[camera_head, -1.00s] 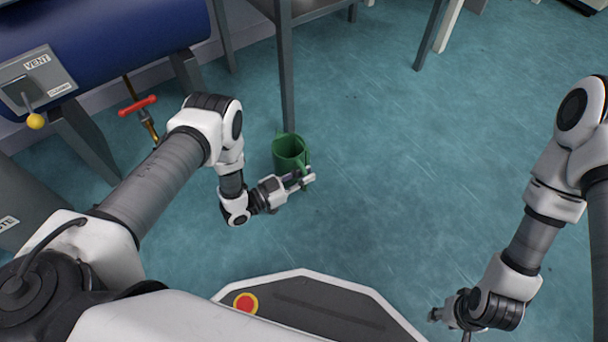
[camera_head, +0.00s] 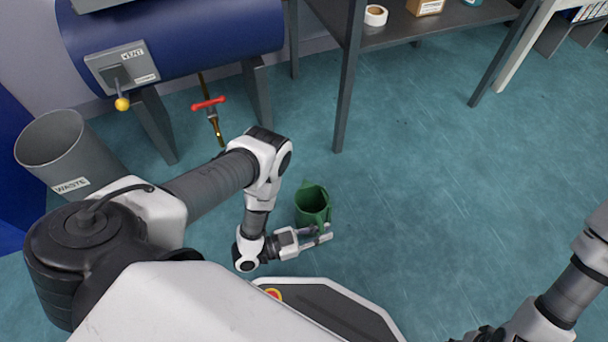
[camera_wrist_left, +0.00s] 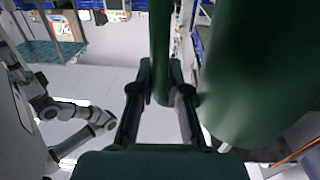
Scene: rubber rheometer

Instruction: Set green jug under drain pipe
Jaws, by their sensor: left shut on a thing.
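The green jug (camera_head: 312,203) is upright and open-topped, in front of my base in the head view. My left gripper (camera_head: 328,235) is shut on its handle, on the jug's near side. In the left wrist view the handle (camera_wrist_left: 160,45) stands between the fingers and the jug's body (camera_wrist_left: 262,75) fills the right. The drain pipe (camera_head: 217,130), brass with a red valve handle (camera_head: 208,103), hangs below the blue tank (camera_head: 175,45), left of and beyond the jug. The jug is not under it. My right gripper's fingers are out of frame.
Grey tank legs (camera_head: 155,125) stand on both sides of the pipe. A grey waste bin (camera_head: 85,160) is at the left. A dark table leg (camera_head: 347,90) stands behind the jug. The teal floor (camera_head: 430,190) to the right is clear.

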